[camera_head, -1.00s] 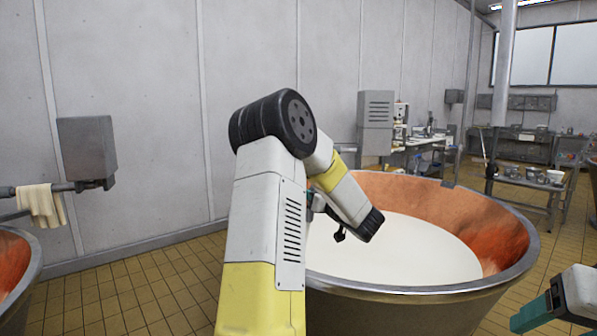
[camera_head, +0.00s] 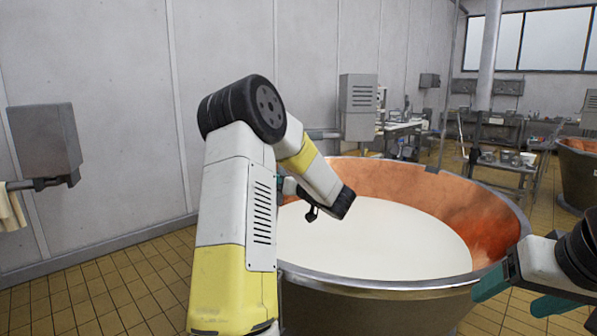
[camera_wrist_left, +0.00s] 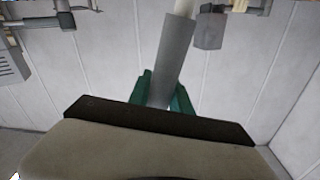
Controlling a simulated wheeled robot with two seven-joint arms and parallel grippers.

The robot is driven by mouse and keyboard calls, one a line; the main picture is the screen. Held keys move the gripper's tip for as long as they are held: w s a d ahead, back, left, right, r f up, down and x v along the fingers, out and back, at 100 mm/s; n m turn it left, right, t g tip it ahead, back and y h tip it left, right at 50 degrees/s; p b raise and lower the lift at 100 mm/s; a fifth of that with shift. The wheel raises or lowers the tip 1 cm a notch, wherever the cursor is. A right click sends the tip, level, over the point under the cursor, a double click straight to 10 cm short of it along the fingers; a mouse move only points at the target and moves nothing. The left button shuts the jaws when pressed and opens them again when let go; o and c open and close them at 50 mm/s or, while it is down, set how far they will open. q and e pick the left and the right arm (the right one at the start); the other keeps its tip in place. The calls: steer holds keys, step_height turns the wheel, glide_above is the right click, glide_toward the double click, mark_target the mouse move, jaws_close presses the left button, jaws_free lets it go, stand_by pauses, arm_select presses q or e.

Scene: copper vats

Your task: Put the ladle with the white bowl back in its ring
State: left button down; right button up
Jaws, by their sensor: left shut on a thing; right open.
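My left gripper (camera_wrist_left: 162,92) is shut on a grey, rod-like handle (camera_wrist_left: 173,55) in the left wrist view. The handle runs up out of that view, with a pale part at its top edge. No bowl shows on it, so I cannot tell the bowl's colour. In the head view my left arm covers most of this gripper and the handle does not show clearly. My right gripper (camera_head: 515,290) is open and empty at the lower right, with teal fingers near the vat's rim. I cannot make out the ring in either view.
A copper vat (camera_head: 490,225) of white liquid stands ahead, its metal rim close to both arms. A grey wall box (camera_head: 44,140) and a pale cloth (camera_head: 10,208) are at left. A worktable and another vat (camera_head: 578,170) stand behind. Tiled floor at lower left is clear.

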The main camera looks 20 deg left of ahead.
arm_select(q)
step_height(320, 180, down, 8)
steer(key=w, duration=0.2)
steer(key=shift+w+d, duration=0.15)
steer(key=shift+d, duration=0.05)
stand_by(0.4)
steer(key=shift+f, duration=0.1)
steer(key=shift+d, duration=0.2)
stand_by(0.5)
steer(key=shift+f, duration=0.1)
steer(key=c, duration=1.1)
jaws_free()
